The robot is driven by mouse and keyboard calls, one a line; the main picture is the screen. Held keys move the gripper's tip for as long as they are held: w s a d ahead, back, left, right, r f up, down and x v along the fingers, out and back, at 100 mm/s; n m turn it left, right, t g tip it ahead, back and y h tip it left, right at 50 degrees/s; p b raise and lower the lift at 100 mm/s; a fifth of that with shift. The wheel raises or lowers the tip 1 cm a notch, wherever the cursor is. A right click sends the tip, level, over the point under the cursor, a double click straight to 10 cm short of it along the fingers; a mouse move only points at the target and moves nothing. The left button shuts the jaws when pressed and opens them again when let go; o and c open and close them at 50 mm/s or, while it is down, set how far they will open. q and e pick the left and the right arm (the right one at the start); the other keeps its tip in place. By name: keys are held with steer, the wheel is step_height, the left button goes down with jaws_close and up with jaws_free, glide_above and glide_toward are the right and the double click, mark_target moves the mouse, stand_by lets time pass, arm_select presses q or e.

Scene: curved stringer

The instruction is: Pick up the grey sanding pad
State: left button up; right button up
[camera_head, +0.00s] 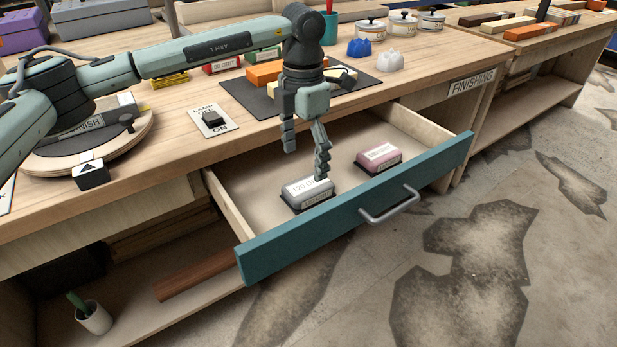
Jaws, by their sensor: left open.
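The grey sanding pad (306,195), a small block with a white labelled top, lies in the open drawer (246,203) near its front. My left gripper (304,165) hangs over the drawer with its fingers spread and nothing between them. Its right finger overlaps the right end of the grey pad in the picture; I cannot tell if it touches. A pink sanding pad (379,157) lies to the right in the same drawer. My right gripper is not in view.
The teal drawer front (345,215) with a grey handle (390,206) stands out from the bench. On the bench lie a lamp switch plate (213,121), a dark mat (250,99) with wooden blocks, and a round turntable (90,150). Lidded jars (371,30) stand behind.

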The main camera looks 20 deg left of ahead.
mark_target(308, 184)
arm_select(q)
steer(key=f, duration=0.4)
steer(key=f+p, duration=0.1)
steer(key=f, duration=0.1)
steer(key=shift+d+f, duration=0.3)
steer(key=shift+d, duration=0.05)
steer(key=shift+f, duration=0.25)
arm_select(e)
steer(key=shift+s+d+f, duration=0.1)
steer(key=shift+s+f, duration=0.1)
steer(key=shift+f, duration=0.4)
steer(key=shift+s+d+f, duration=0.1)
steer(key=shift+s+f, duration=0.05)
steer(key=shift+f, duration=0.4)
arm_select(q)
steer(key=shift+c, duration=0.3)
steer(key=c, duration=1.1)
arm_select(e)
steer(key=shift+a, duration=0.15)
arm_select(q)
steer(key=shift+r, duration=0.1)
